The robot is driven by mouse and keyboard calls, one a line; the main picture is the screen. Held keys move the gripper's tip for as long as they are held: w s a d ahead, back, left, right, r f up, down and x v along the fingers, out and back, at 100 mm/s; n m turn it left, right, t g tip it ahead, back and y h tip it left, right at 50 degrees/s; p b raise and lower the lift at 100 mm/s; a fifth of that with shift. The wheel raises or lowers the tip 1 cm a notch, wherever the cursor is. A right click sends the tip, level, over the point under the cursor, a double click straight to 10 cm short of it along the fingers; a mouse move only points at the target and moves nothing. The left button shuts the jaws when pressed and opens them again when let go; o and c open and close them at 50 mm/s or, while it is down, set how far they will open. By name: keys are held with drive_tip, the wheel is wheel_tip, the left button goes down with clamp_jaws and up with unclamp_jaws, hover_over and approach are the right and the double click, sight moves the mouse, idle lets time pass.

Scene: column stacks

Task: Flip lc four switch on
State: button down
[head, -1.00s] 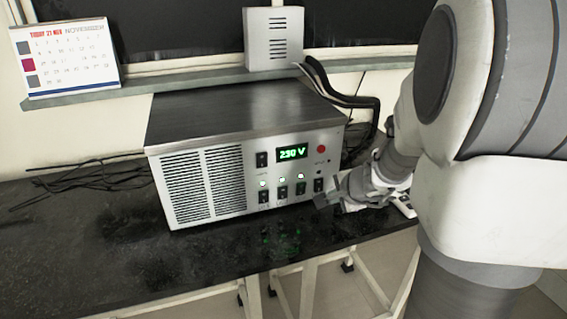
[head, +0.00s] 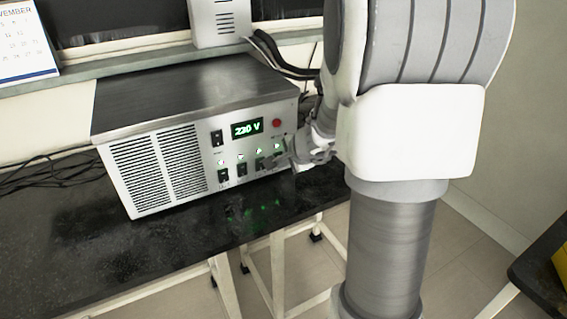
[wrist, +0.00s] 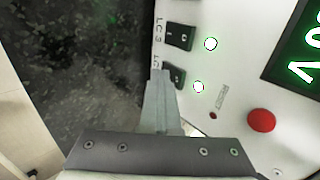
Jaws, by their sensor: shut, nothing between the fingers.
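The power supply (head: 150,105) stands on the black bench with its display reading 230 V. A row of black rocker switches runs along its lower front, each with a round light above. The LC 4 switch (wrist: 178,76) is partly covered by my gripper (wrist: 160,74) in the wrist view; its label is mostly hidden. The light beside it (wrist: 199,87) glows white with a green rim. My gripper is shut and empty, its fingertips at the switch's edge; I cannot tell whether they touch. In the head view my gripper (head: 284,162) is at the right end of the row.
The LC 3 switch (wrist: 180,37) is right beside LC 4, with its light lit. A red button (wrist: 261,120) is close to my gripper. Black cables (head: 285,60) run behind the unit. The bench front (head: 150,250) is clear.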

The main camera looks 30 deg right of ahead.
drive_tip(key=shift+r, duration=0.1)
drive_tip(key=shift+r+p, duration=0.65)
drive_tip(key=shift+r, duration=0.1)
drive_tip(key=shift+s, duration=0.1)
